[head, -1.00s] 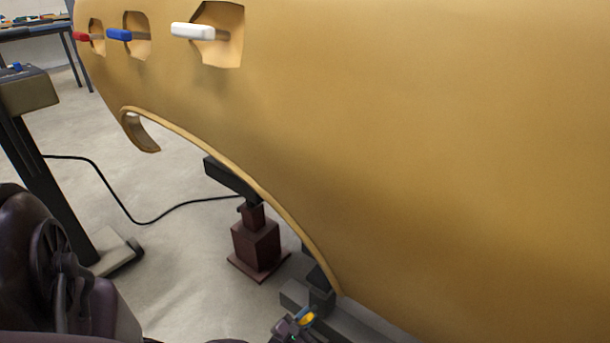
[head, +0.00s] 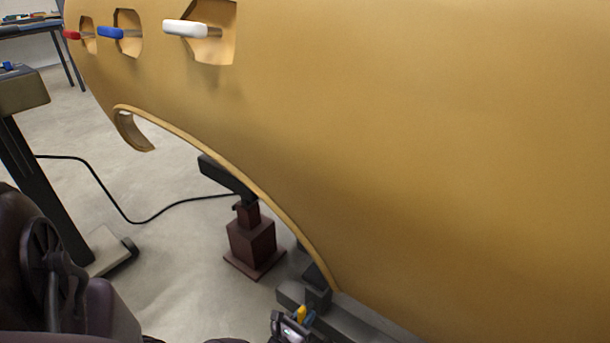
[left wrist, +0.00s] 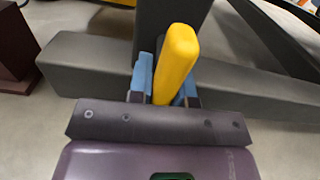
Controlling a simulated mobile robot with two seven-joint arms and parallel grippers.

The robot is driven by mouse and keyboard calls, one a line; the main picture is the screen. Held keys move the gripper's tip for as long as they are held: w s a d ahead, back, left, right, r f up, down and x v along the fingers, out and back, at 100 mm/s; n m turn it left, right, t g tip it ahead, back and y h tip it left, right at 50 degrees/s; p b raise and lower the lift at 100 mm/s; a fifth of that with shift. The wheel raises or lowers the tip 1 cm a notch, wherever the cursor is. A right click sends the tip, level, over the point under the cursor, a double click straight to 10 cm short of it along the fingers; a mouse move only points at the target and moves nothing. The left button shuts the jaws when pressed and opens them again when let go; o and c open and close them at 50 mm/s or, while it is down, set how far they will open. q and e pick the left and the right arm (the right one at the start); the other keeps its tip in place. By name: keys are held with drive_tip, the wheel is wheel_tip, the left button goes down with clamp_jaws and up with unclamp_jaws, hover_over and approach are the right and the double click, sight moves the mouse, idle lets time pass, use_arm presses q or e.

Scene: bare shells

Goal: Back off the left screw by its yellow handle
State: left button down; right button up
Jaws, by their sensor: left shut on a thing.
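The yellow handle (left wrist: 176,62) stands between the blue-padded fingers of my left gripper (left wrist: 163,84) in the left wrist view. The fingers are shut on it, and its upper end sticks out beyond them, leaning slightly right. In the head view the yellow handle (head: 302,313) is small at the bottom edge, with my left gripper (head: 296,322) at it. The screw itself is hidden behind the handle and gripper. A dark upright post (left wrist: 165,22) rises behind the handle. My right gripper is not in view.
A large tan shell (head: 400,150) fills the right side, its curved lower edge close above the gripper. White (head: 185,29), blue (head: 110,32) and red (head: 72,35) handles stick out of its openings. A grey beam (left wrist: 90,65) crosses behind the handle. A dark red stand (head: 252,243) is beyond.

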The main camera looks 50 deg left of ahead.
use_arm(q)
drive_tip(key=shift+w+r, duration=0.1)
drive_tip(key=c, duration=1.1)
unclamp_jaws()
drive_tip(key=shift+s+d, duration=0.15)
drive_tip(key=shift+s, duration=0.4)
drive_tip(key=p+v, duration=0.1)
drive_tip(key=v, duration=0.8)
drive_tip(key=shift+s, duration=0.4)
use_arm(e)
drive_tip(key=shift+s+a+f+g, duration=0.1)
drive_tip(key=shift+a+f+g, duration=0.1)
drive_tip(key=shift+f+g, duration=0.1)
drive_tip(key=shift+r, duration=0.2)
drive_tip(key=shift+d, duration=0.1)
